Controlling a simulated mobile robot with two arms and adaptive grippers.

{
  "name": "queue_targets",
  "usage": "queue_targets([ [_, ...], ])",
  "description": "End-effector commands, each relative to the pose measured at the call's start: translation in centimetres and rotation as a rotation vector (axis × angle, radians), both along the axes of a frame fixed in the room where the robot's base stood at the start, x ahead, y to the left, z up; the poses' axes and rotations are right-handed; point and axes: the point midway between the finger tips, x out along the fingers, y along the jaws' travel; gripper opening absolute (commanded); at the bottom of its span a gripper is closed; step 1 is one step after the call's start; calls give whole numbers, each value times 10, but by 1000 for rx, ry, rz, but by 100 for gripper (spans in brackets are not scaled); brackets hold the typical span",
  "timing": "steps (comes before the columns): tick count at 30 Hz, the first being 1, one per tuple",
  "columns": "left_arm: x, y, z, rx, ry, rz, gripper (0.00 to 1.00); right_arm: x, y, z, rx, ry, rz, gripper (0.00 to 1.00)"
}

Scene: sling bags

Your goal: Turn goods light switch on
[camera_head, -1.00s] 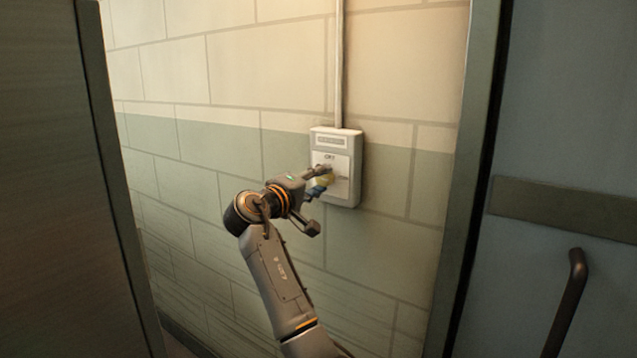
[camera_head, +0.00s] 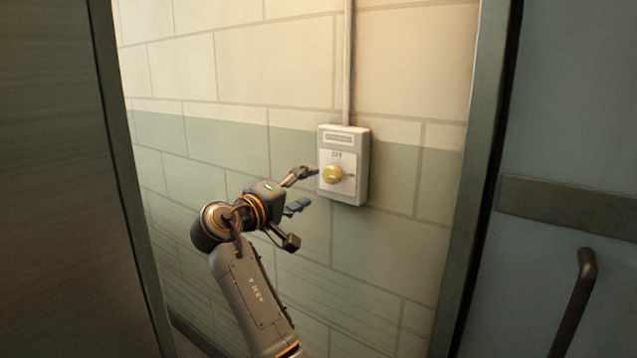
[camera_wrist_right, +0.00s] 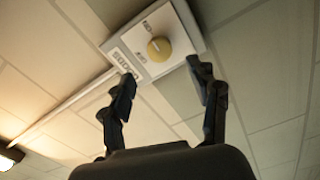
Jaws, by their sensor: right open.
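The light switch is a white wall box (camera_head: 343,150) with a round yellow knob (camera_head: 332,174) on its front, in the head view. In the right wrist view the box (camera_wrist_right: 133,35) is turned and tilted, with the knob (camera_wrist_right: 159,49) near the top middle. Lettering shows beside the knob, too small to read surely. My right gripper (camera_head: 303,205) is open and empty, left of the box and apart from the knob. In the wrist view its two fingers (camera_wrist_right: 163,82) spread either side below the knob. My left gripper is not in view.
A conduit (camera_head: 348,60) runs up the block wall from the box. A dark door frame post (camera_head: 478,180) stands to the right, with a door and its handle (camera_head: 580,300) beyond. A dark panel (camera_head: 55,180) fills the left side. Open wall surrounds the switch.

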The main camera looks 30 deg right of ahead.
Motion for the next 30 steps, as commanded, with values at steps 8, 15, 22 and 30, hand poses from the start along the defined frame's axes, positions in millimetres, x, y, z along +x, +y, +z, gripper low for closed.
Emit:
queue_targets([
  [8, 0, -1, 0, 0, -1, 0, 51, -14, 35, 0, 1, 0, 0, 61],
  [15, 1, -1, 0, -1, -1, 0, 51, -16, 39, 0, 0, 0, -1, 61],
  [22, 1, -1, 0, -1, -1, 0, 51, -16, 38, 0, 0, 0, -1, 61],
  [30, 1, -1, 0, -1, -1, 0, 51, 1, 41, -35, 0, 55, 51, 61],
])
